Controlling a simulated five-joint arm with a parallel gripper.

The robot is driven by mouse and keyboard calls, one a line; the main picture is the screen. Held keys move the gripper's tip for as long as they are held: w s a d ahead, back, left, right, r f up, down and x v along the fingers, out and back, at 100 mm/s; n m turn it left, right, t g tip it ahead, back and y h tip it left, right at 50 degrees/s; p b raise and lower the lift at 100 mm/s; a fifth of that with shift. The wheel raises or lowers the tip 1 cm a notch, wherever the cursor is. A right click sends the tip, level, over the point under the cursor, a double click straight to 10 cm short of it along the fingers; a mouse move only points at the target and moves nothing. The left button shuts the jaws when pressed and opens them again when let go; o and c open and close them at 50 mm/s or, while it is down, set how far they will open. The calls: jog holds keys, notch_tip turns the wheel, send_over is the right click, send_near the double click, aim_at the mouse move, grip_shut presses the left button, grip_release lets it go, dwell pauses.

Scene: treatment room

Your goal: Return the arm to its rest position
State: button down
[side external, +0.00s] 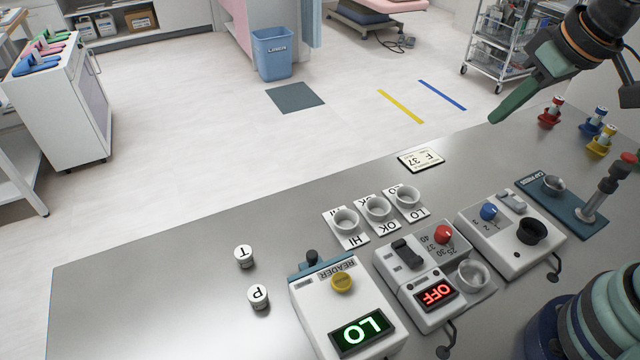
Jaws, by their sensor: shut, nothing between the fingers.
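My gripper (503,112) is at the upper right in the side external view. Its green fingers are shut with nothing between them. It hangs above the far edge of the grey bench (180,265), apart from everything on it. My arm comes in from the right edge, and my teal and dark blue base shows at the lower right. Most of the arm between them is out of frame.
On the bench are a reader (345,305) showing LO, a heater box (420,270) showing OFF, a box with a blue knob (512,235), a capping press (565,205), three cups on cards (378,212), two lidded pots (250,275) and coloured holders (550,113). The bench's left is clear.

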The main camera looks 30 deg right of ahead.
jog(key=shift+s+d+f+m+t, duration=0.1)
jog(key=shift+s+d+m+t, duration=0.15)
jog(key=shift+d+m, duration=0.2)
